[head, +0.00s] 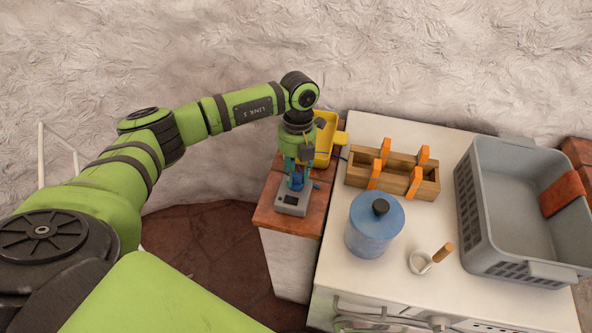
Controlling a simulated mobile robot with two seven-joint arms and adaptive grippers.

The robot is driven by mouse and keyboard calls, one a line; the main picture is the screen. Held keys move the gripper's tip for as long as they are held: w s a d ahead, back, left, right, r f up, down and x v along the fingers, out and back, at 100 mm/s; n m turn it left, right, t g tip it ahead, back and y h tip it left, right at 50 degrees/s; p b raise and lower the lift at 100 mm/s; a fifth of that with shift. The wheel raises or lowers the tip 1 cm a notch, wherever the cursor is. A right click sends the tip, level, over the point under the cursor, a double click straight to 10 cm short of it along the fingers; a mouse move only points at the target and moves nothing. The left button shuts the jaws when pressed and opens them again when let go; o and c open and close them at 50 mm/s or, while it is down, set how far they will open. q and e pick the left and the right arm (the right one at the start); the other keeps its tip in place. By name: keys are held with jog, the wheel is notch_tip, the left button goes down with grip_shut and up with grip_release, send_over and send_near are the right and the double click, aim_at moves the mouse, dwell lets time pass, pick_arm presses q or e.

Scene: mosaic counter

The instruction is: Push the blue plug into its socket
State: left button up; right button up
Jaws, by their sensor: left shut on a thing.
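My left gripper (297,174) points down over the tiled counter end, left of the white stove. It is shut on the blue plug (296,183), which shows between and below the fingers. The plug is right over the grey socket box (291,204). Whether it is in the opening or just above it I cannot tell, because the gripper and plug cover the opening. A dark patch shows on the front of the box. My right gripper is not in view.
A yellow bin (325,138) stands close behind the gripper. A wooden crate with orange clips (400,180), a blue canister (372,234), a small cup (420,262) and a grey basket (482,220) stand on the white stove top (330,270). The counter's front edge is close to the socket box.

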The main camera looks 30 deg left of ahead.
pick_arm(q)
jog(key=o, duration=1.2)
jog(key=shift+o, duration=0.2)
notch_tip(320, 180, up, 12)
jog(key=w, duration=0.2)
jog(key=shift+a+f, duration=0.15)
jog(key=shift+a, duration=0.25)
jog(key=shift+w, duration=0.1)
